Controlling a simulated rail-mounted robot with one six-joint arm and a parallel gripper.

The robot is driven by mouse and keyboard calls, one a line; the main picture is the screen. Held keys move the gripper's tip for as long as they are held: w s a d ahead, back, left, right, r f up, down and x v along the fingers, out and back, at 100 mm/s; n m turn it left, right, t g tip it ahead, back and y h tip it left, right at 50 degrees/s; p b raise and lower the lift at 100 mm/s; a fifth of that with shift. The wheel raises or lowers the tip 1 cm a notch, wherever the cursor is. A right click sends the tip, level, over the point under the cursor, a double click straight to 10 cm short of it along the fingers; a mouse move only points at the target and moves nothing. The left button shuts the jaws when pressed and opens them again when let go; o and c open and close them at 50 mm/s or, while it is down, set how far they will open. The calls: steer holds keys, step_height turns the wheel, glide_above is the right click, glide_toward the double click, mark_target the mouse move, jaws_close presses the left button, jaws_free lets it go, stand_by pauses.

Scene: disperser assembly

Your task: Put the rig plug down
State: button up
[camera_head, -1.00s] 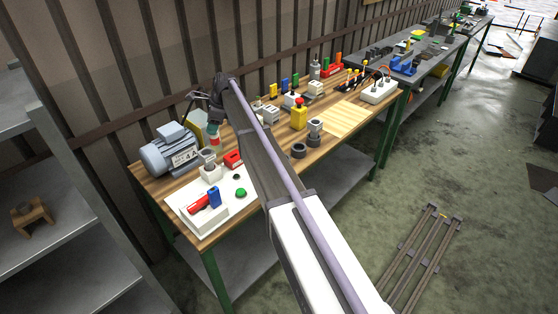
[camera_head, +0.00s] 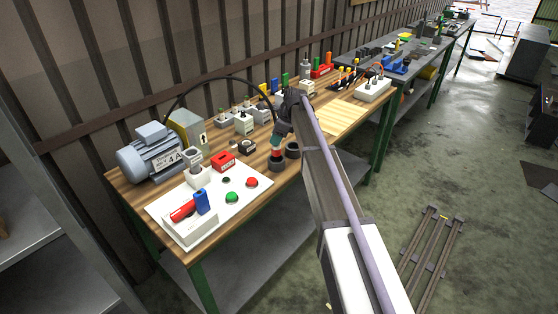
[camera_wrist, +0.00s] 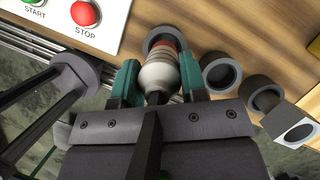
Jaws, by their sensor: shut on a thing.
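The rig plug (camera_wrist: 158,76) is a pale rounded body with a red band. It sits between the green-tipped fingers of my gripper (camera_wrist: 158,82), which is shut on it. In the head view my gripper (camera_head: 279,141) is over the front part of the wooden bench, with the plug's red band (camera_head: 277,154) below it. A dark round holder (camera_wrist: 153,34) lies just beyond the plug's end in the wrist view and shows below it in the head view (camera_head: 276,165). I cannot tell whether the plug touches or enters this holder.
Two more dark round holders stand beside it; one is nearest (camera_wrist: 220,74). A white panel (camera_head: 222,213) with green and red buttons lies left. A grey motor (camera_head: 150,154) stands behind it. Small connector blocks line the back. A pale striped board (camera_head: 335,118) lies right.

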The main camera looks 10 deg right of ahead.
mark_target(276, 148)
step_height(276, 148, down, 5)
steer(key=b, duration=0.3)
steer(key=shift+f+b, duration=0.15)
steer(key=shift+b, duration=0.25)
steer(key=shift+r, duration=0.35)
steer(key=shift+c, duration=0.4)
steer(key=shift+f, duration=0.35)
steer(key=o, duration=1.1)
steer(key=shift+r, duration=0.15)
